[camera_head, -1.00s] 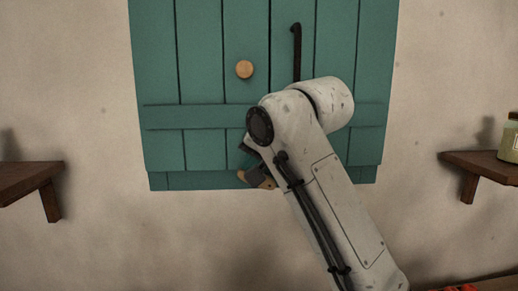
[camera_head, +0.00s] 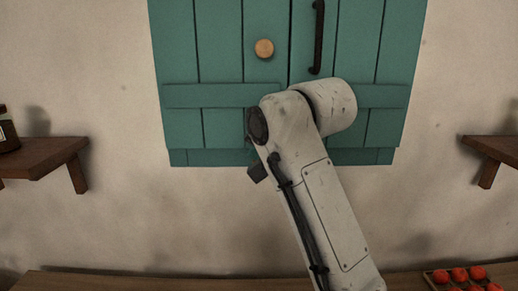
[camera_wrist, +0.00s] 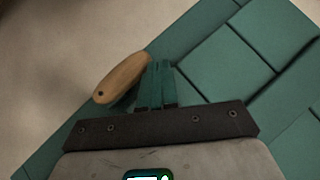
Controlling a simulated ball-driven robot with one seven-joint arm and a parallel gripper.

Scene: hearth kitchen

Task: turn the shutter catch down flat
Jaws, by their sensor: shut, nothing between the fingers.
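The wooden catch (camera_wrist: 122,78) is a rounded, pale brown bar with a dark dot at its outer end. In the wrist view it slants from lower left to upper right beside the shutter's edge. My gripper (camera_wrist: 160,66) is shut and empty, its two teal fingers together at the catch's right end. I cannot tell whether they touch it. The teal shutters (camera_head: 215,70) have a round wooden knob (camera_head: 264,48) and a dark upright handle (camera_head: 318,38).
A brown shelf (camera_head: 45,158) with a dark jar (camera_head: 7,131) is on the left wall, and another shelf (camera_head: 492,147) is on the right. A wooden counter (camera_head: 150,283) runs along the bottom, with a tray of red round items (camera_head: 460,275) at right. The wall below the shutters is bare.

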